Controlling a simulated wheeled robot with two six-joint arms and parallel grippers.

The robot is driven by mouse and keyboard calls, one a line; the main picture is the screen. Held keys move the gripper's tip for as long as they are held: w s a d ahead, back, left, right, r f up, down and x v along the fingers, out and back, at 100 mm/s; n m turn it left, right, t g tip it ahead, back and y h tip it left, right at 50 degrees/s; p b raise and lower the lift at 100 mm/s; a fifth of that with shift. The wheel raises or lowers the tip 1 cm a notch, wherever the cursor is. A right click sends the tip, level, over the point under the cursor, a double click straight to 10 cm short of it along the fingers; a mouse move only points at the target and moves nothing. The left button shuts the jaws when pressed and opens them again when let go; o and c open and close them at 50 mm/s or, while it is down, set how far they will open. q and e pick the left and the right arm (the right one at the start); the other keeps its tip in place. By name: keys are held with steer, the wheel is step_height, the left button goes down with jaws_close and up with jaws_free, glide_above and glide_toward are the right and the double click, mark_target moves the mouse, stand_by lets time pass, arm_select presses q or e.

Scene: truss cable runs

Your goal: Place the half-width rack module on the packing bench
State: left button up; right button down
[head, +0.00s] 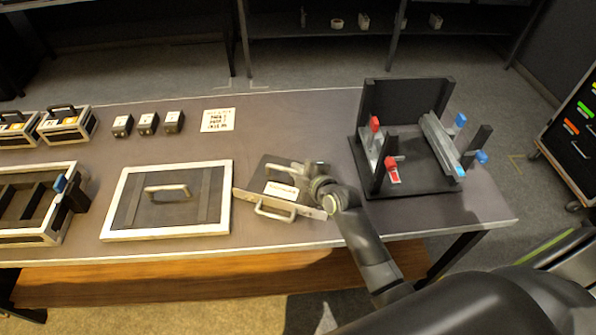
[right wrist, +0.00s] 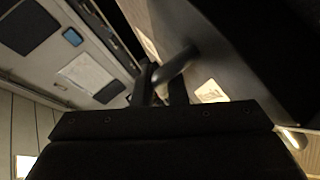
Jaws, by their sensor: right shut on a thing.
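The half-width rack module (head: 262,190) is a dark flat box with a pale front strip, a front handle, a top handle and a white label. It is at the middle of the packing bench (head: 270,108), turned at an angle in the head view. My right gripper (head: 306,172) is shut on its top handle. In the right wrist view the fingers (right wrist: 163,88) close around the handle bar (right wrist: 178,63), with the module's dark body beyond. I cannot tell whether the module's underside touches the bench. My left gripper is in neither view.
A framed lid with a handle (head: 168,199) lies just left of the module. An open case (head: 40,240) stands further left. Several small boxes (head: 147,123) and a printed card (head: 218,120) lie behind. A black fixture with red and blue clamps (head: 410,140) stands at the right.

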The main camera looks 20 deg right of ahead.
steer(key=shift+r, duration=0.1)
steer(key=c, duration=1.5)
jaws_free()
steer(key=shift+f, duration=0.2)
steer(key=shift+o, duration=0.2)
steer(key=shift+r, duration=0.1)
steer(key=b+v, duration=0.1)
steer(key=v, duration=1.1)
steer(key=shift+s, duration=0.1)
